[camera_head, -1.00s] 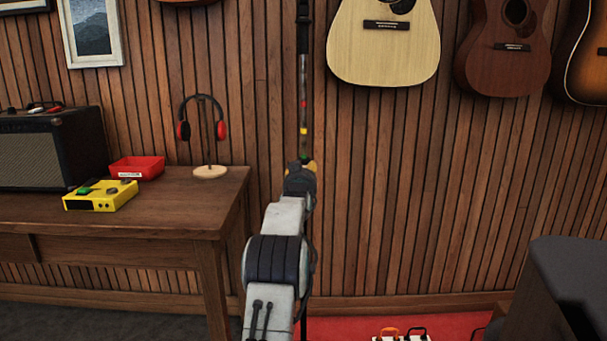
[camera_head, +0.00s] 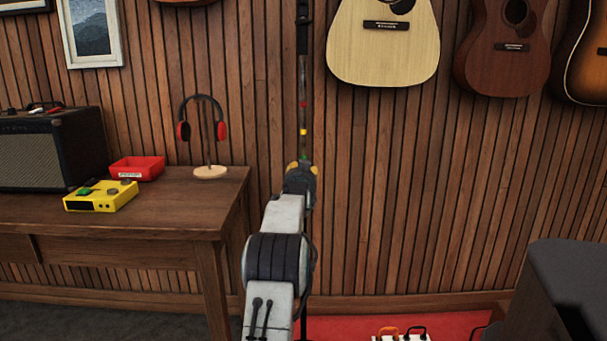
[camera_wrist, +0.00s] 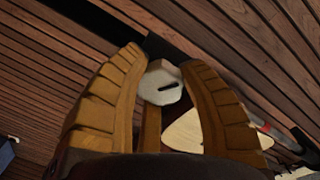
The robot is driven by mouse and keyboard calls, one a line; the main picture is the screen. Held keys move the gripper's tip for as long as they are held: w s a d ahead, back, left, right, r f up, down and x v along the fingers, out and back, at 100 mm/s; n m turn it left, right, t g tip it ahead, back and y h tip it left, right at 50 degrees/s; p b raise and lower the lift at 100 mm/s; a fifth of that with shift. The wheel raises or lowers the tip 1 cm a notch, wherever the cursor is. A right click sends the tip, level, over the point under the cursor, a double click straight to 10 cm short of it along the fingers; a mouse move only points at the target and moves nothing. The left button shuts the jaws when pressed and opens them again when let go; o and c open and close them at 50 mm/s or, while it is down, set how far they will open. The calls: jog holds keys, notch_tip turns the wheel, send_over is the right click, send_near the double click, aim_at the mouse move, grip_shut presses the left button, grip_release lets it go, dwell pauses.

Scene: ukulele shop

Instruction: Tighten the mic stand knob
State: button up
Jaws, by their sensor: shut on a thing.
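The mic stand (camera_head: 303,75) is a thin dark upright pole in front of the slatted wall, with red, yellow and green bands low on its visible part. My gripper (camera_head: 301,166) is at the pole, at the end of my arm. In the wrist view its ochre ribbed fingers (camera_wrist: 160,62) are closed around a pale faceted knob (camera_wrist: 163,84) with a dark line on its face. The dark stand (camera_wrist: 170,48) passes behind the knob. In the head view the knob is hidden behind my gripper.
A wooden table (camera_head: 150,215) at left holds an amplifier (camera_head: 45,150), a red tray (camera_head: 137,168), a yellow box (camera_head: 100,196) and headphones on a stand (camera_head: 205,130). Guitars (camera_head: 383,55) hang behind. A dark block (camera_head: 570,275) stands at lower right.

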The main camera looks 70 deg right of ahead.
jog(key=shift+w+f, duration=0.1)
jog(key=o, duration=1.2)
jog(key=shift+v, duration=6)
